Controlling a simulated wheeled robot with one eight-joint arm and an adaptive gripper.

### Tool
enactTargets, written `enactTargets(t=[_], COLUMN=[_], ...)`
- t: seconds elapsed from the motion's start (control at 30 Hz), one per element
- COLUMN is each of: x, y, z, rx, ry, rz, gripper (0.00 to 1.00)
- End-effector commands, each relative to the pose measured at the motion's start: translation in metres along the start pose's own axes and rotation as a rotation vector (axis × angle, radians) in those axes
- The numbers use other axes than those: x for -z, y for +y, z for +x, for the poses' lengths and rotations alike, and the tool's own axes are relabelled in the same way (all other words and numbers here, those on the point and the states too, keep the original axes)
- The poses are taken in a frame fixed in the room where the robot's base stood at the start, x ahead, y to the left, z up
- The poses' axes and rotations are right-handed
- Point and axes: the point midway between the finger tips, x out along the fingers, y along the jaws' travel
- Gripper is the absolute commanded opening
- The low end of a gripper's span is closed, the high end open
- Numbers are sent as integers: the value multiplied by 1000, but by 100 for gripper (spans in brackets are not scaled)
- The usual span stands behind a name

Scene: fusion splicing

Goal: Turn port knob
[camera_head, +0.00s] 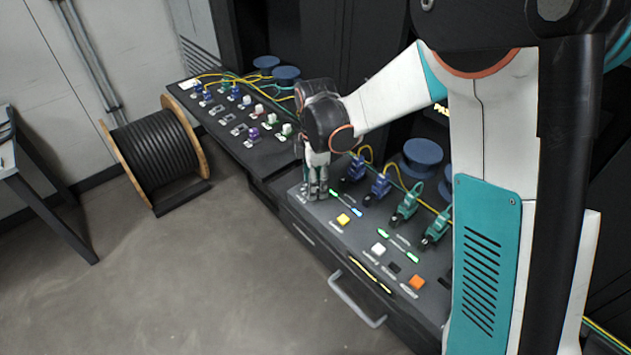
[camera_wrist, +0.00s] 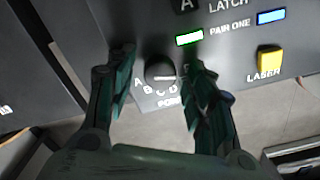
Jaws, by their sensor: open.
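The port knob (camera_wrist: 160,72) is a round black knob with a light pointer line, set in the dark panel among the letters A, B, C and D. In the wrist view it sits between the two fingers of my open gripper (camera_wrist: 161,80); I cannot tell whether either finger touches it. In the head view my gripper (camera_head: 316,190) points down over the left end of the near console (camera_head: 318,222) and hides the knob.
A yellow laser button (camera_wrist: 269,60) lies right of the knob, with lit green (camera_wrist: 190,38) and blue (camera_wrist: 271,17) indicators above. Blue (camera_head: 355,169) and green (camera_head: 406,205) connectors stand behind. A cable reel (camera_head: 155,150) is on the floor at left.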

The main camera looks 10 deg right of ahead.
Motion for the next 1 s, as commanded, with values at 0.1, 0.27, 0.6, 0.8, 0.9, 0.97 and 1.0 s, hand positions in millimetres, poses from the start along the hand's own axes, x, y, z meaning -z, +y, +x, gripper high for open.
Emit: enactTargets(t=[0.1,0.27,0.6,0.8,0.9,0.97,1.0], x=[0,0,0,0,0,0,0], y=[0,0,0,0,0,0,0], z=[0,0,0,0,0,0,0], rx=[0,0,0,0,0,0,0], ry=[0,0,0,0,0,0,0], rz=[0,0,15,89,153,200,234], gripper=[49,12,4,4,4,4,4])
